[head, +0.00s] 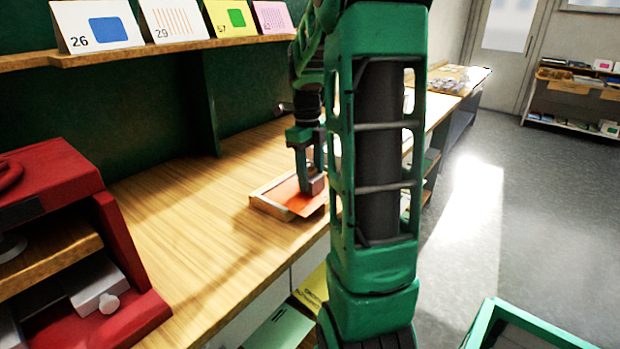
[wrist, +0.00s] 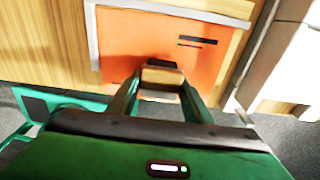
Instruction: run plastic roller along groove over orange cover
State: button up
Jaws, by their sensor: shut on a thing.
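The orange cover (head: 301,199) lies in a shallow light wood frame (head: 268,206) near the front edge of the bench. In the wrist view the orange cover (wrist: 205,62) carries two short dark marks, and a pale border shows along its left and top sides. My gripper (head: 309,182) points down over the cover. In the wrist view my gripper (wrist: 161,84) is shut on a small tan, blocky piece, the plastic roller (wrist: 162,77), with a dark part at its far end. Whether it touches the cover is unclear. I cannot make out the groove.
The wooden bench (head: 175,220) is clear left of the frame. Numbered cards (head: 98,27) stand on a shelf (head: 130,52) above the bench. A green-rimmed cart or bin (head: 500,320) is on the floor at lower right.

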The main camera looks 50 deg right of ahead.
jog(key=shift+w, duration=0.3)
jog(key=shift+w+a, duration=0.15)
jog(key=shift+w, duration=1.75)
jog(key=shift+w+a, duration=0.1)
jog(key=shift+w, duration=0.85)
notch_tip(320, 180, up, 7)
